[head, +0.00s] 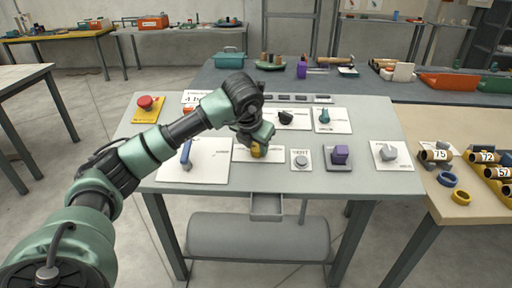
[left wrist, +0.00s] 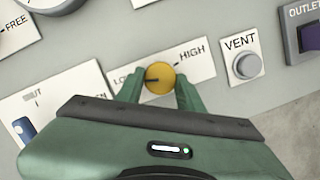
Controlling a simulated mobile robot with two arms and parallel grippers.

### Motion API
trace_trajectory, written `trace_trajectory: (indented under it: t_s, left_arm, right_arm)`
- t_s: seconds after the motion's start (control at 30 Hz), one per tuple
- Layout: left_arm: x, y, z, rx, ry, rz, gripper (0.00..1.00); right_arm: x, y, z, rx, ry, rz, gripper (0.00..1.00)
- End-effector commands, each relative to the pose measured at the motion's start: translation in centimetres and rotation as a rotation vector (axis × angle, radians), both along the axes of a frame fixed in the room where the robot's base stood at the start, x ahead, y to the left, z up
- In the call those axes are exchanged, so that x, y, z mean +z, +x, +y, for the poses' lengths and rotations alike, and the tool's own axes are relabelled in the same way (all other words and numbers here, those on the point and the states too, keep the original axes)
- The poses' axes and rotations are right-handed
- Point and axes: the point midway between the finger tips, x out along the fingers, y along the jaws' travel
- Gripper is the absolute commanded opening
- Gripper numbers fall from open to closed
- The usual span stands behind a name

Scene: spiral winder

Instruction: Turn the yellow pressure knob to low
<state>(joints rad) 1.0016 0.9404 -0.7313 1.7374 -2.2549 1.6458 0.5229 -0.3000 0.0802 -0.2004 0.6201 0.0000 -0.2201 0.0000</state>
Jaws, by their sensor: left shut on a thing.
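The yellow pressure knob (head: 258,152) sits on a white label plate at the front of the grey panel table. In the left wrist view the knob (left wrist: 160,79) lies between LOW, partly hidden by a finger, and HIGH (left wrist: 192,50). A dark mark on its face is on the left half, toward the LOW side. My left gripper (head: 257,142) reaches down over the knob. Its green fingers, seen in the left wrist view (left wrist: 160,92), are shut on the knob, one on each side. My right gripper is not in view.
Close by are a blue lever (head: 186,152) on the left, a grey VENT button (head: 301,161) and a purple OUTLET knob (head: 340,154) on the right. A red button (head: 146,102) on a yellow plate is at the back left. A black knob (head: 286,116) is behind.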

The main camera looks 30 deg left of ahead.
Motion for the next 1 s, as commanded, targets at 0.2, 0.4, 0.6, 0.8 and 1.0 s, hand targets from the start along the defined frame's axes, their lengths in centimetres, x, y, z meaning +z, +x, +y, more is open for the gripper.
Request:
trace_trajectory:
  t_s: [0.2, 0.4, 0.6, 0.8, 1.0]
  left_arm:
    - [0.2, 0.1, 0.1, 0.011, -0.003, -0.005, 0.00]
    - [0.2, 0.1, 0.1, 0.011, -0.004, -0.005, 0.00]
    - [0.1, 0.1, 0.0, 0.009, -0.003, -0.005, 0.59]
    - [0.1, 0.0, 0.0, 0.008, -0.003, -0.003, 0.59]
    - [2.0, -0.9, -0.3, 0.007, -0.003, -0.007, 0.59]
  right_arm:
    - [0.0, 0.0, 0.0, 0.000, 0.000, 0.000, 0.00]
    - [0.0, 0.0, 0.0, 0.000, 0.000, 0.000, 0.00]
    - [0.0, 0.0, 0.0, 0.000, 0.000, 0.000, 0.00]
    - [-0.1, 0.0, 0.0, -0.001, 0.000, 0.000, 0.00]
    - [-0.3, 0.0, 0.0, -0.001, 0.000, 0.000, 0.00]
